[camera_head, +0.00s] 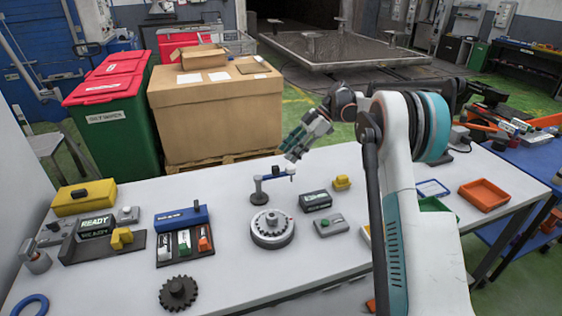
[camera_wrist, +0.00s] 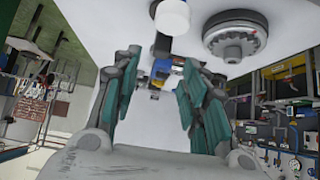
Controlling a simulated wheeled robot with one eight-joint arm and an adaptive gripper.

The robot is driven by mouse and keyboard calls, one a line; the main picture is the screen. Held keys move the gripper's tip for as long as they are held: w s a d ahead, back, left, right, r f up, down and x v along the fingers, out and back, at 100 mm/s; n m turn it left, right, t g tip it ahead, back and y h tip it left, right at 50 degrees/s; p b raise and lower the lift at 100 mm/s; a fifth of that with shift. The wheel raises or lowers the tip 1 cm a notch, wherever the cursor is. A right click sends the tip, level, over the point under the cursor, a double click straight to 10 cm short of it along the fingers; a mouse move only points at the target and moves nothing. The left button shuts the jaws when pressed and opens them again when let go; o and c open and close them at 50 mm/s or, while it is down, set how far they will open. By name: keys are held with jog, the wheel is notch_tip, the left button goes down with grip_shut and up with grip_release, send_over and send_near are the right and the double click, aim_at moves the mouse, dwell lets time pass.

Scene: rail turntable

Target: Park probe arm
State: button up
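The probe arm (camera_head: 274,176) is a thin blue bar on a dark upright post (camera_head: 258,188) with a round base, on the white table. Its white-tipped end points right, behind the round grey turntable (camera_head: 272,228). My gripper (camera_head: 292,157) is just above and behind that end, slanting down. In the wrist view my gripper (camera_wrist: 163,62) has its teal-padded fingers apart. A blue part (camera_wrist: 160,70) shows in the gap between them, with a white cylinder (camera_wrist: 172,16) beyond. I cannot tell whether a finger touches the probe arm. The turntable (camera_wrist: 235,36) shows upper right.
A dark box (camera_head: 316,200), a grey button box (camera_head: 331,225) and a yellow block (camera_head: 342,183) stand right of the turntable. A blue-backed tray (camera_head: 182,237) and a READY display (camera_head: 95,227) are left. A dark gear (camera_head: 178,293) lies in front. An orange tray (camera_head: 483,194) is far right.

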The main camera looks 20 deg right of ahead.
jog(key=shift+v, duration=2)
jog(key=s+a+r+m+t+h, duration=0.25)
jog(key=s+a+r+m, duration=0.3)
jog(key=s, duration=0.35)
jog(key=s+a+r+m+t+h, duration=0.1)
jog(key=s+a+r+m+h, duration=0.35)
jog(key=s, duration=0.55)
jog(key=s+f+m+t+h, duration=0.1)
jog(key=s+f+m+t, duration=0.1)
jog(key=s, duration=0.9)
jog(key=s+f+m+t+h, duration=0.1)
jog(key=s+f+m, duration=0.3)
jog(key=s, duration=0.8)
jog(key=m+t, duration=0.1)
jog(key=m, duration=0.1)
jog(key=shift+s+d+f+m, duration=0.15)
jog(key=shift+s+d+m, duration=0.05)
jog(key=shift+d+m, duration=0.2)
